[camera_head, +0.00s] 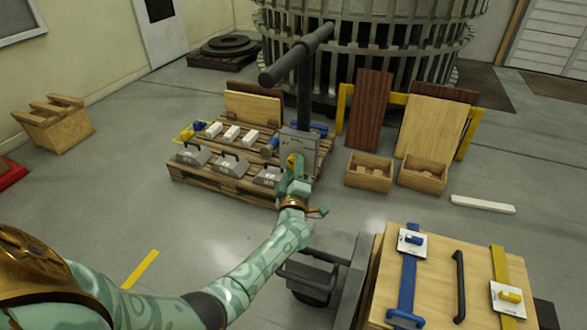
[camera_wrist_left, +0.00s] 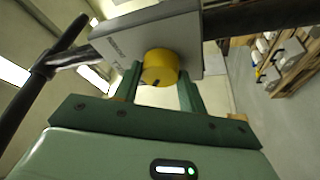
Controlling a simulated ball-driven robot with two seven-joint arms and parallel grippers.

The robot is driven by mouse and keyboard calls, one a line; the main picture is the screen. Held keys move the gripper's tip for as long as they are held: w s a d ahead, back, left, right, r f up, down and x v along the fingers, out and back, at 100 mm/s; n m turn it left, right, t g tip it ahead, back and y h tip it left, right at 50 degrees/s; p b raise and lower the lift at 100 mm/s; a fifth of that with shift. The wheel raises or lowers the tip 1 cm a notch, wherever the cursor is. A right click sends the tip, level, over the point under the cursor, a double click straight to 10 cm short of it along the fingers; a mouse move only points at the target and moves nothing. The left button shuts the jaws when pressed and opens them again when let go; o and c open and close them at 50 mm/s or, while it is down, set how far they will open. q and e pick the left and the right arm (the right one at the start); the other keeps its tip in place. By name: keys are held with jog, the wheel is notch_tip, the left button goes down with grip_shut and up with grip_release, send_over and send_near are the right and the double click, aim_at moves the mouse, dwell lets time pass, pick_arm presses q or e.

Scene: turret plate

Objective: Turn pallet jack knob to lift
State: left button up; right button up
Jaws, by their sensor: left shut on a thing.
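The pallet jack has a dark upright post with a T-shaped handle (camera_head: 297,55) and a grey control box (camera_head: 299,143). A yellow knob (camera_wrist_left: 160,67) sticks out of the box face, and the grey box (camera_wrist_left: 150,38) fills the upper middle of the left wrist view. My left gripper (camera_wrist_left: 158,82) is shut on the knob, with one green finger on each side of it. In the head view the left gripper (camera_head: 296,176) is in front of the box and the yellow knob (camera_head: 293,160) shows partly behind it. My right gripper is not in view.
A wooden pallet (camera_head: 235,183) with several grey weights and white blocks lies behind and left of the gripper. Two wooden crates (camera_head: 370,172) stand to the right. A wooden-topped cart (camera_head: 437,280) is at the front right. Open floor (camera_head: 100,200) lies on the left.

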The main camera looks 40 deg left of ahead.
pick_arm(q)
jog(key=shift+f, duration=0.1)
jog(key=o, duration=1)
jog(key=shift+s, duration=0.15)
jog(key=p+v, duration=0.3)
jog(key=v, duration=1.3)
jog(key=shift+d, duration=0.1)
